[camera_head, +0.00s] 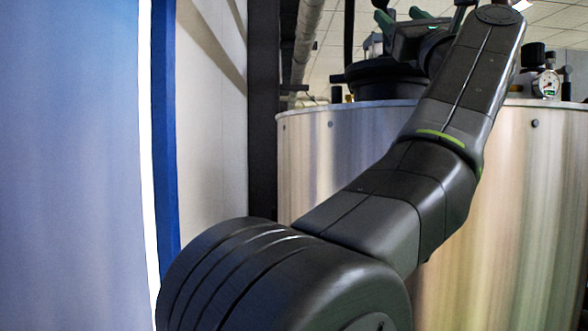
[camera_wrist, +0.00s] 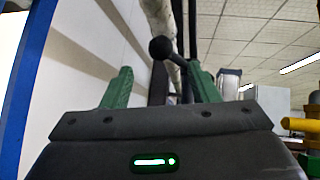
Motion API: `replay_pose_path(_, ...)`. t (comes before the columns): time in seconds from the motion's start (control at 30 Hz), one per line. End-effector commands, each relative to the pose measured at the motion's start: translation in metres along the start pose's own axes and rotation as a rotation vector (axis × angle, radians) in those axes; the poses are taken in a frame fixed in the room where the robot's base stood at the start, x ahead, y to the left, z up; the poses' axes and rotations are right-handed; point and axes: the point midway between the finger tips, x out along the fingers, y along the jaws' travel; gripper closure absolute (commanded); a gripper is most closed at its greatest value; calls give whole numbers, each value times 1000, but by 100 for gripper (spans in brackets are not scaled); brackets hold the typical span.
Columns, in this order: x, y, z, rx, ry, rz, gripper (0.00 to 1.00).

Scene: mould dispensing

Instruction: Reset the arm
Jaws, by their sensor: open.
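My gripper shows in the wrist view (camera_wrist: 160,78) with its two green fingers wide apart, one on each side. It is open and nothing is clamped between the fingers. A black ball knob (camera_wrist: 161,47) shows in the gap between them, apparently beyond the fingertips; I cannot tell how far off it is. In the head view my gripper (camera_head: 399,16) is at the top, partly hidden by my raised arm, above the large steel tank.
The shiny steel tank (camera_head: 340,160) fills the middle and right, with a black fitting (camera_head: 385,82) and a pressure gauge (camera_head: 546,84) on top. A blue-edged panel (camera_head: 165,130) and a pale wall (camera_head: 212,120) stand at left. A yellow pipe (camera_wrist: 298,125) is at right in the wrist view.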

Motion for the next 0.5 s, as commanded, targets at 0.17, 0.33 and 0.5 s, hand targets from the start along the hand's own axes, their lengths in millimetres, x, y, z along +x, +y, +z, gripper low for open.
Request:
replay_pose_path(0.17,-32,0,-2,-3,1,-3,45)
replay_pose_path(0.33,-56,1,-2,-3,1,-2,45)
replay_pose_path(0.5,-23,0,2,3,-1,4,45)
